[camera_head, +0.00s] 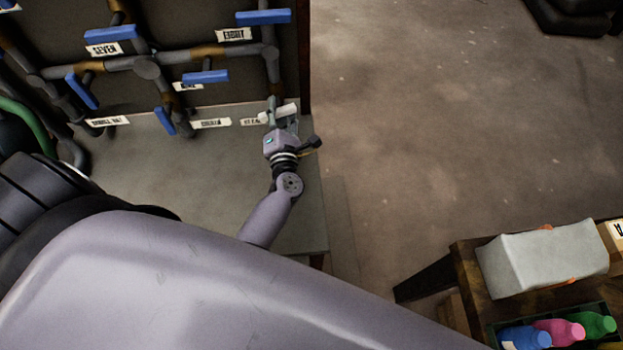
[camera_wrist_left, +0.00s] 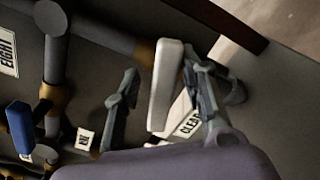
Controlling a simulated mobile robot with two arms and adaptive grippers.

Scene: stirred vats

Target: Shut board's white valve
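The board's white valve handle (camera_head: 288,109) is at the lower right of the pipe board, above a label partly hidden by my gripper. In the left wrist view the white handle (camera_wrist_left: 166,82) stands between the two fingers of my left gripper (camera_wrist_left: 160,66). The right finger is close to the handle; whether they touch is unclear. A clear gap separates the left finger from it. In the head view my left gripper (camera_head: 280,119) is at the handle, covering part of it. My right gripper is not in view.
Several blue valve handles (camera_head: 206,77) sit on the pipes to the left, with labels such as EIGHT (camera_head: 234,34) and SEVEN (camera_head: 104,49). A table (camera_head: 468,282) with a pale block (camera_head: 545,260) and coloured bottles (camera_head: 560,331) stands lower right. The floor between is clear.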

